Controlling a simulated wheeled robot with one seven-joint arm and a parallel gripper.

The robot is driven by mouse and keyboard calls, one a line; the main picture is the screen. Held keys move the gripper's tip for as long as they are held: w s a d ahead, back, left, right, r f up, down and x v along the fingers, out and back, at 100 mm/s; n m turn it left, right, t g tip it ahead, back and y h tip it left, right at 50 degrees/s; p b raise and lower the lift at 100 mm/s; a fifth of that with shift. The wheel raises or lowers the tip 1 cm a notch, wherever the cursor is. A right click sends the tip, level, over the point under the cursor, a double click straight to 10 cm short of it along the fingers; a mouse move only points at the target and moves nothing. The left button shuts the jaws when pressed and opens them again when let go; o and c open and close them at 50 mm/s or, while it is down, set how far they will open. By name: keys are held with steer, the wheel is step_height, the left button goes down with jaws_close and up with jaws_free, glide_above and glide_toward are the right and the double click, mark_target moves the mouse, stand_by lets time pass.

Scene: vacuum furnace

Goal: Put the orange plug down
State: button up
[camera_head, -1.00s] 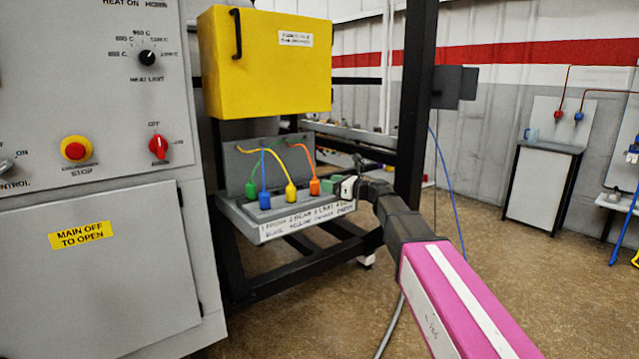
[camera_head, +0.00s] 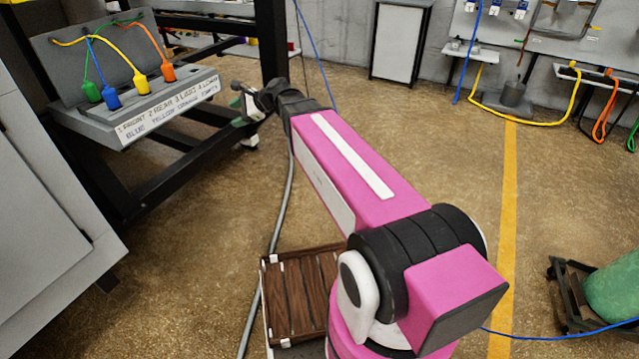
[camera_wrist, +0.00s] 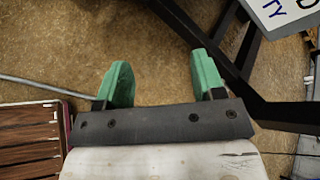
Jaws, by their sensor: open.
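The orange plug (camera_head: 168,73) stands upright on the grey ledge (camera_head: 150,108) at the right end of a row of plugs, with its orange cord rising to the back panel. Beside it stand the yellow plug (camera_head: 141,84), the blue plug (camera_head: 112,98) and the green plug (camera_head: 92,92). My gripper (camera_head: 238,100) is to the right of the ledge, apart from the orange plug. In the wrist view its green fingers (camera_wrist: 158,68) are spread, with only floor between them. The orange plug is not in the wrist view.
A lettered label (camera_head: 165,110) runs along the ledge front. The black frame (camera_head: 195,150) carries the ledge, and its bars pass close to my gripper in the wrist view. A grey cabinet (camera_head: 50,200) stands at left. Open floor (camera_head: 200,240) lies between.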

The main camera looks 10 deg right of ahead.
steer(key=s+d+f+n+g+h, duration=0.2)
steer(key=s+d+f+n+h, duration=0.3)
steer(key=d+f, duration=0.6)
steer(key=s+d+f+n+g+h, duration=0.2)
steer(key=s+d+f+n+h, duration=0.4)
steer(key=d, duration=0.8)
steer(key=s+f+n, duration=0.3)
steer(key=s+f, duration=0.2)
steer(key=s, duration=0.1)
steer(key=shift+f+n+h, duration=0.15)
steer(key=shift+n+h, duration=0.15)
steer(key=shift+s, duration=0.1)
